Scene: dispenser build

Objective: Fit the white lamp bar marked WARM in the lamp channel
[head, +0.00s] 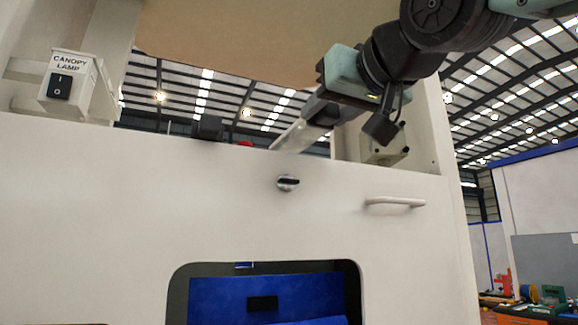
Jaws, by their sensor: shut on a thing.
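My gripper (313,115) is behind the top edge of the white cabinet front, right of the middle in the head view. It is shut on a pale white bar (289,136), which slants down to the left from the fingers. The bar's lower end is hidden by or meets the cabinet's top edge. No WARM marking can be read on it. I cannot make out the lamp channel in this view.
The white cabinet front (150,210) has a knob (288,182), a handle (395,202) and a dark-framed opening with blue inside. A CANOPY LAMP switch box (68,85) is at upper left. A tan panel (240,40) hangs above. A grey-white box (384,145) is beside my gripper.

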